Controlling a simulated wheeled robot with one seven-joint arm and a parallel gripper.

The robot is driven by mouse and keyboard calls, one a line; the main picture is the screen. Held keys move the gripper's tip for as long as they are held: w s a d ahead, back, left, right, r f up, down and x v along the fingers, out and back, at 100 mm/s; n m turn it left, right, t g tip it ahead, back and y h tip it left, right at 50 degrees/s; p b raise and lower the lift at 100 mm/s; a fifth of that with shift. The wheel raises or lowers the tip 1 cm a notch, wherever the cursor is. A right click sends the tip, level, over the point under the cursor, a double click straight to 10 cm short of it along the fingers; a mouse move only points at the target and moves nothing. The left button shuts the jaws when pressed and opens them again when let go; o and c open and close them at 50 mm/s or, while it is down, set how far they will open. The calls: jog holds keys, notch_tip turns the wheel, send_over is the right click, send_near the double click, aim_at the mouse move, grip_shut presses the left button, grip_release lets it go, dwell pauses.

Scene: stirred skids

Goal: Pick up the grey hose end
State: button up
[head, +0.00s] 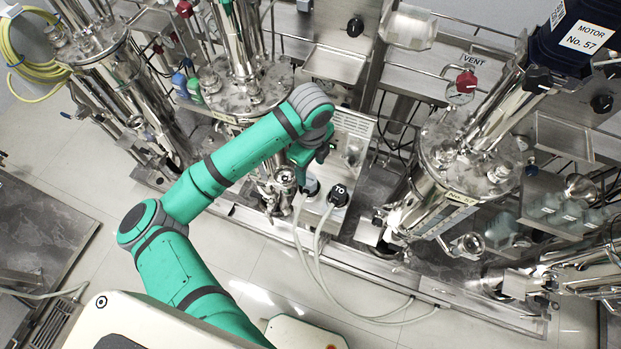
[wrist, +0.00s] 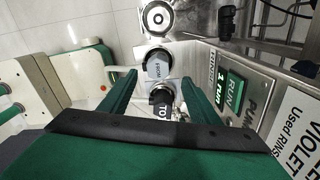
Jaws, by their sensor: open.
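The grey hose end (wrist: 157,68), labelled FROM, shows in the wrist view just past my fingertips. In the head view the grey hose end (head: 311,189) sits on the pump skid, partly hidden under my arm. A black hose end (wrist: 161,102), labelled TO, stands beside it and lies between my fingers in the wrist picture; in the head view it is just to the right. My gripper (wrist: 157,77) is open, its green fingers on either side of the picture of the hose ends. Nothing appears held.
Two pale hoses (head: 318,262) loop down from the hose ends to the floor. A panel with a green RUN button (wrist: 234,88) stands close on the right in the wrist view. Steel vessels (head: 465,160) flank the spot. Tiled floor (head: 235,262) is open in front.

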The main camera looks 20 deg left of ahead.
aim_at(309, 179)
jog(key=shift+s+d+f, duration=0.1)
jog(key=shift+s+f, duration=0.05)
jog(key=shift+f, duration=0.65)
jog(key=shift+s+f, duration=0.15)
jog(key=shift+f, duration=0.6)
jog(key=shift+w+a+f, duration=0.1)
jog(key=shift+a+f, duration=0.05)
jog(key=shift+f, duration=1.15)
jog(key=shift+a+f, duration=0.1)
jog(key=shift+f, duration=1.15)
jog(key=c, duration=1.4)
